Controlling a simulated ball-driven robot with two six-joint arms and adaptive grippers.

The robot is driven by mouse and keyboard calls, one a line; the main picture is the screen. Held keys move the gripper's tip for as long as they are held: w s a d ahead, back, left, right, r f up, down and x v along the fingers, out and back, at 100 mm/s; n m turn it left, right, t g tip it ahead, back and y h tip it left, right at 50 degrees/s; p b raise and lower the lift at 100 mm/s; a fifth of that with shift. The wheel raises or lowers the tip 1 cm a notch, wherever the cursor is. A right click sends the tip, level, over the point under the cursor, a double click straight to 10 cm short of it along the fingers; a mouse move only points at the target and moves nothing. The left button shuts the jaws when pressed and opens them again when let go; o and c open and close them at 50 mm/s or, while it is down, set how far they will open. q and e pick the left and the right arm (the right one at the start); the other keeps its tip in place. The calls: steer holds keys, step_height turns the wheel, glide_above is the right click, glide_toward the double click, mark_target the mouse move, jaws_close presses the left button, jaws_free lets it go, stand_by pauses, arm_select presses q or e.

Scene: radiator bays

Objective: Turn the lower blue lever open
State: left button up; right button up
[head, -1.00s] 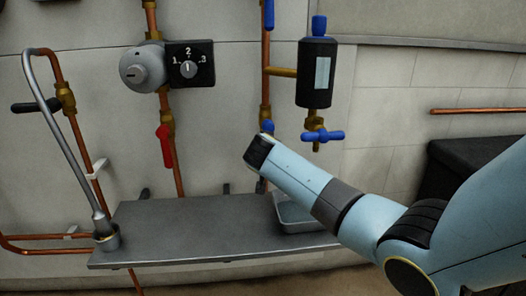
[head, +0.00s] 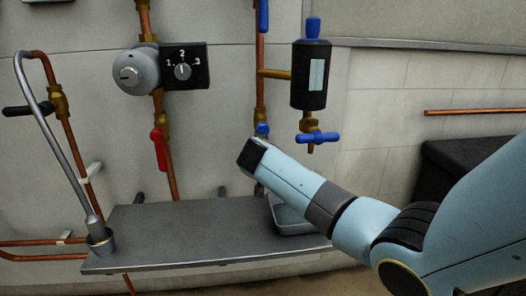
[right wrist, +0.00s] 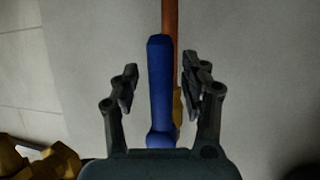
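The lower blue lever (head: 262,129) is on the vertical copper pipe below the brass branch. In the head view only its top end shows above my right wrist, which hides the rest. In the right wrist view the blue lever (right wrist: 160,88) stands upright along the pipe, between the two fingers of my right gripper (right wrist: 160,76). The fingers are open, with a gap on each side of the lever. The head view does not show these fingers. My left gripper is in neither current view.
An upper blue lever (head: 263,16) is higher on the same pipe. A black cylinder (head: 311,92) with a blue tap (head: 318,138) hangs to the right. A red lever (head: 158,148) is to the left. A grey shelf (head: 185,225) with a tray (head: 290,218) is below.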

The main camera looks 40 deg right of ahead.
steer(key=v, duration=1.2)
stand_by(0.4)
